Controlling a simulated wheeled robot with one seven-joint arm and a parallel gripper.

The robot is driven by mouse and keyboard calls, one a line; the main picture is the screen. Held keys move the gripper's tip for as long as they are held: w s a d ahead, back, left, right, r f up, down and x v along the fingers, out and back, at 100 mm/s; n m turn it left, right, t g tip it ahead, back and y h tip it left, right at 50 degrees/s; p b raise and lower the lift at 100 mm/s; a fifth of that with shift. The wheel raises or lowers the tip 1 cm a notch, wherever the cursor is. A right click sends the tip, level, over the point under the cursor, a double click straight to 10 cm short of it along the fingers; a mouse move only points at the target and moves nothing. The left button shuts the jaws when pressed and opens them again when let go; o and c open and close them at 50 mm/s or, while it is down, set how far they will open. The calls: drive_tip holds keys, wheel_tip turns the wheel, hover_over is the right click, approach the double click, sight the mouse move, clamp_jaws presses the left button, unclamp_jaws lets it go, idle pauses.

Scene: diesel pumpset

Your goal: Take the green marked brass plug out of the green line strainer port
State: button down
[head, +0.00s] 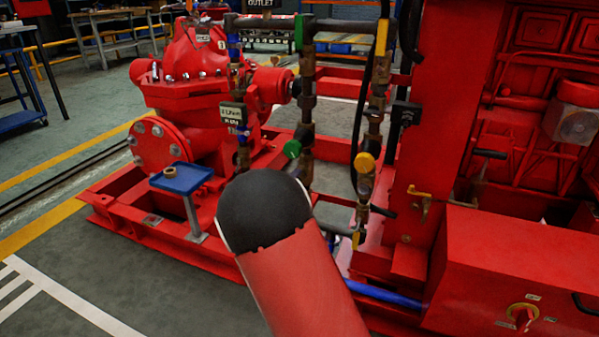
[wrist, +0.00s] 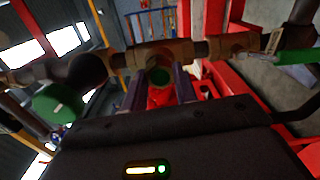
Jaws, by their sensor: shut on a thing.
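In the wrist view my gripper (wrist: 159,75) has its two fingers on either side of a small round green-faced piece, which I take to be the green marked brass plug (wrist: 160,77). It is shut on this plug. The plug lies against the brass strainer body (wrist: 165,52) on the pipe line; I cannot tell how deep it sits in the port, whose mouth is hidden. In the head view the green line (head: 307,88) stands behind my arm, with a green handle at its top. My gripper and the plug are hidden there.
A larger green round cap (wrist: 58,103) is left of the fingers in the wrist view, with a green handle (wrist: 298,56) at right. A yellow-marked line (head: 364,162) stands close by. A small blue tray (head: 190,181) on a post holds a brass ring (head: 169,171).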

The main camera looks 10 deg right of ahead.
drive_tip(key=shift+d+r+n+p, duration=0.1)
drive_tip(key=shift+r+n+p, duration=0.15)
drive_tip(key=shift+n+p, duration=1.2)
drive_tip(key=shift+f+m+p, duration=0.15)
drive_tip(key=shift+m+p, duration=0.1)
drive_tip(key=shift+p, duration=0.65)
drive_tip(key=c, duration=1.7)
unclamp_jaws()
clamp_jaws()
